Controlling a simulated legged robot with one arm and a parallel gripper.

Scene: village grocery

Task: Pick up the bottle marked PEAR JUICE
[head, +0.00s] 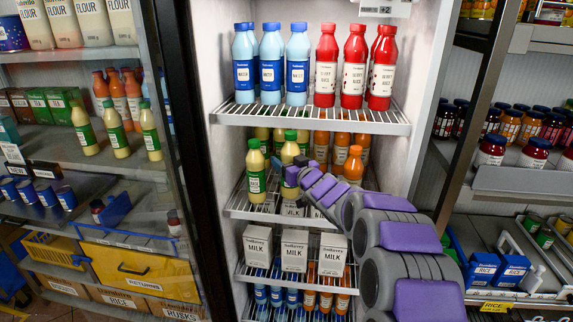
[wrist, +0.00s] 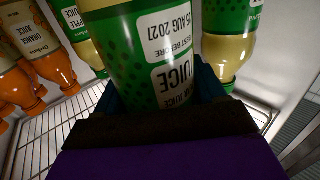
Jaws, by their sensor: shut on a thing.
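In the wrist view a bottle with a green label (wrist: 155,50) sits between the jaws of my gripper (wrist: 155,95), which is shut on it. Its label appears upside down. I cannot tell whether the held bottle is off the shelf.
Another green-labelled bottle (head: 257,172) stands close on the left; orange juice bottles (head: 353,165) stand on the right. The wire shelf above (head: 310,117) carries water and red bottles. Milk cartons (head: 294,250) stand on the shelf below. White side walls flank the shelves.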

